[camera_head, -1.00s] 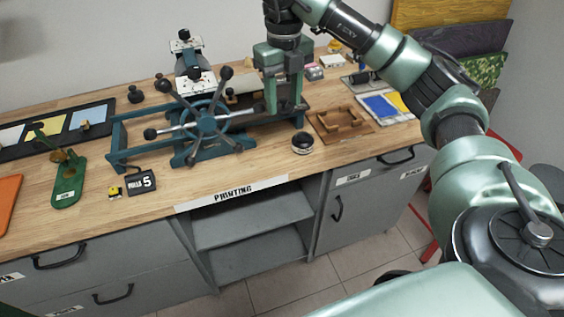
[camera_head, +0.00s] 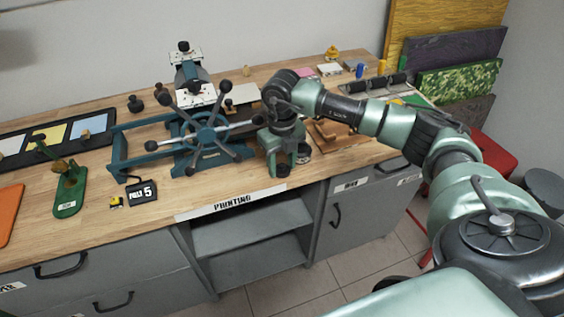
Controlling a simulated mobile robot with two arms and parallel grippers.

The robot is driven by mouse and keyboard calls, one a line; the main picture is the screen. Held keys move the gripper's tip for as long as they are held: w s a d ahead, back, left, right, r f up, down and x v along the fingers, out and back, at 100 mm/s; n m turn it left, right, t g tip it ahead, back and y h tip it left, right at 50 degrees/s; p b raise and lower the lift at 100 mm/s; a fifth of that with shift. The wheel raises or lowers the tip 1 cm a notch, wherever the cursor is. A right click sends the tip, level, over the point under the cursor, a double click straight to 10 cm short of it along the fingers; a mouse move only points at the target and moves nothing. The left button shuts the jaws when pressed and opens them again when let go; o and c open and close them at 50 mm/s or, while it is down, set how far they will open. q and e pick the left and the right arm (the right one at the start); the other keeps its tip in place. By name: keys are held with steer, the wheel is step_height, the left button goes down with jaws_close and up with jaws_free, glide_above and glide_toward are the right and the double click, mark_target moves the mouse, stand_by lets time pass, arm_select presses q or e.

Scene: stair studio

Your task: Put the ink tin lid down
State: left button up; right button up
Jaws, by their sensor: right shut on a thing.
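My right gripper (camera_head: 281,170) is low over the front part of the wooden bench, beside the press, and points down. It is shut on the ink tin lid, which is hardly visible between the fingers. A small round dark tin (camera_head: 304,154) stands just right of the gripper, partly hidden behind it. I cannot tell whether the lid touches the bench top. My left gripper is not in view.
The teal press with its spoked wheel (camera_head: 207,128) stands close left of my gripper. A wooden tray (camera_head: 331,133) lies to the right, partly under my arm. The bench (camera_head: 225,181) is clear in front of the press, left of the gripper.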

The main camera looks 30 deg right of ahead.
mark_target(282, 165)
steer(key=shift+f, duration=0.2)
steer(key=o, duration=1)
steer(key=shift+r, duration=0.15)
steer(key=shift+r, duration=0.2)
step_height(282, 165, up, 12)
steer(key=shift+f+b, duration=0.15)
steer(key=shift+b, duration=1)
